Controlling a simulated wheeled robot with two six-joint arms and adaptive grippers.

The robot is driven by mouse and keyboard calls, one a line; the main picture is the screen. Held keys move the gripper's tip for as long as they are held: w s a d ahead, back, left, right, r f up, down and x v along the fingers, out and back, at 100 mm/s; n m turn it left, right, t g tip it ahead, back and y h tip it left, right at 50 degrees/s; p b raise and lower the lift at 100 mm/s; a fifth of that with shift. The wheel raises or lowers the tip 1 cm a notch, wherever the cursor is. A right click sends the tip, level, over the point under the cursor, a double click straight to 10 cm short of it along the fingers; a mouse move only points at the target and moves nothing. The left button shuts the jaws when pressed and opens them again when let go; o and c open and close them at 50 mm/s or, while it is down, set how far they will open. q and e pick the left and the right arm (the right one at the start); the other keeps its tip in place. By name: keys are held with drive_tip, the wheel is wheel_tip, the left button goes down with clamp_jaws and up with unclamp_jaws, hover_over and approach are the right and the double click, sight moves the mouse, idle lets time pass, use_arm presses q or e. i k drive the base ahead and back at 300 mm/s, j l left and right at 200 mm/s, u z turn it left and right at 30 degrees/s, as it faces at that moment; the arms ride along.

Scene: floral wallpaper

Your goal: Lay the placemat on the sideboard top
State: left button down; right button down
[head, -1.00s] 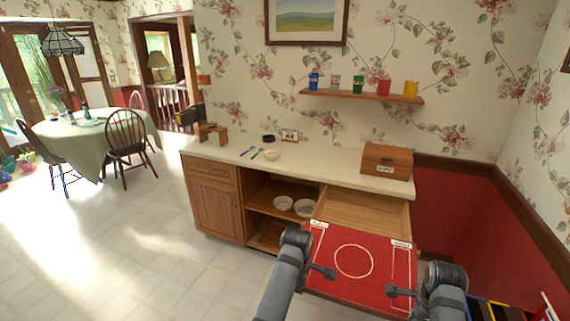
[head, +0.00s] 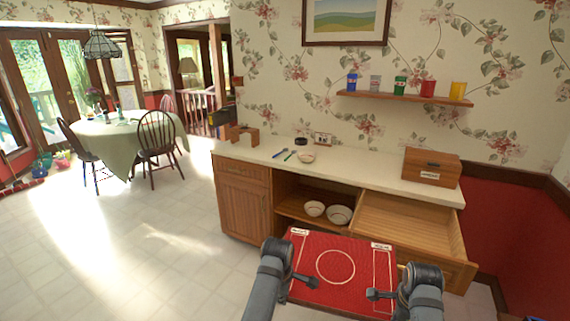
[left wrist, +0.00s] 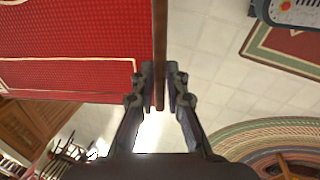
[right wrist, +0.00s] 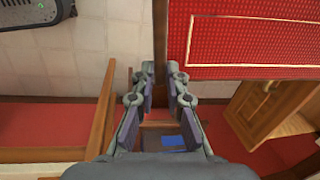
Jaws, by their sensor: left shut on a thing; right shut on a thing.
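The red placemat (head: 318,252) has a white circle and white outlined bands, with small white labels at its far corners. It is held up in front of the sideboard, apart from its top. My left gripper (head: 305,282) is shut on its left edge, which shows between the fingers in the left wrist view (left wrist: 160,95). My right gripper (head: 380,294) is shut on its right edge, also seen in the right wrist view (right wrist: 163,85). The cream sideboard top (head: 365,172) lies beyond the placemat, with its middle bare.
An open, empty-looking drawer (head: 405,225) juts out at the sideboard's right. Bowls (head: 339,215) stand on the open shelf. On the top are a wooden box (head: 431,167), a small dish (head: 307,157), utensils (head: 280,153) and a wooden stand (head: 242,135).

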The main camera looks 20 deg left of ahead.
sight(360, 166)
drive_tip(key=i+j+u, duration=0.7)
drive_tip(key=i+j+z, duration=0.2)
drive_tip(key=z, duration=0.15)
drive_tip(key=i+j+z, duration=0.1)
drive_tip(key=j+z, duration=0.25)
drive_tip(key=i+j+z, duration=0.1)
drive_tip(key=j+z, duration=0.25)
